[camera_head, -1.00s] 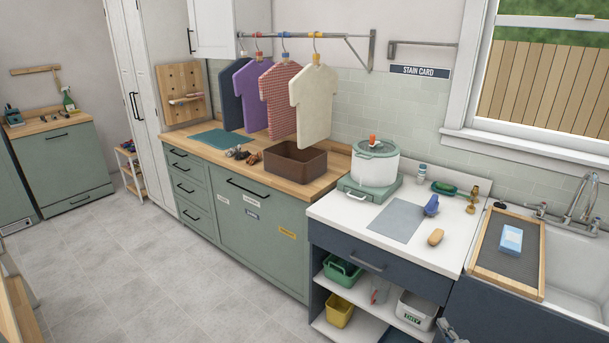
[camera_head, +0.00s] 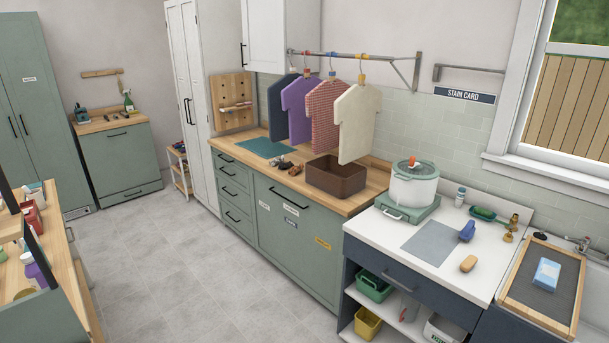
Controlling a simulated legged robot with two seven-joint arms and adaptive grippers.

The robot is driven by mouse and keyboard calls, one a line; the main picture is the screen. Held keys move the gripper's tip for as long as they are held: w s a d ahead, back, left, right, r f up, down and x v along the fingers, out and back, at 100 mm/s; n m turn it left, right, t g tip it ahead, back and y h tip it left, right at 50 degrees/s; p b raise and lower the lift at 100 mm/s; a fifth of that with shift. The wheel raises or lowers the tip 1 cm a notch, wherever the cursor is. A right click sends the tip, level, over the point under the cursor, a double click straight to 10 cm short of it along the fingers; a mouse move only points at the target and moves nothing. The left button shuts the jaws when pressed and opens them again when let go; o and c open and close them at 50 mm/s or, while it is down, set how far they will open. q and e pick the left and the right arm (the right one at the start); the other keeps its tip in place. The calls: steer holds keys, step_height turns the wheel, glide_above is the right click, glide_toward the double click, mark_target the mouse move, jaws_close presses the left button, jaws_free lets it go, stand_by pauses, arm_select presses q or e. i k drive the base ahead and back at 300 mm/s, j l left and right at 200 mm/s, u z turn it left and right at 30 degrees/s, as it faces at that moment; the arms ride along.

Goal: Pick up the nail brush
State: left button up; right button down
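A small tan, rounded block (camera_head: 468,263) lies on the white counter (camera_head: 400,240), near its front edge; it may be the nail brush, but bristles cannot be made out. A blue object with a raised grip (camera_head: 467,231) stands just behind it, on the right edge of a grey mat (camera_head: 430,243); it may also be a brush. A green oval item (camera_head: 484,213) lies further back against the wall, too small to tell. Neither of my grippers shows in the head view.
A white pot (camera_head: 414,188) stands on a green burner left of the mat. A wood-framed tray (camera_head: 530,312) with a light blue block (camera_head: 547,274) sits at the right, by the sink. A brown bin (camera_head: 336,180) stands on the wooden counter. The grey floor (camera_head: 190,270) is clear.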

mark_target(467, 265)
steer(key=z, duration=1.25)
steer(key=i+j, duration=0.1)
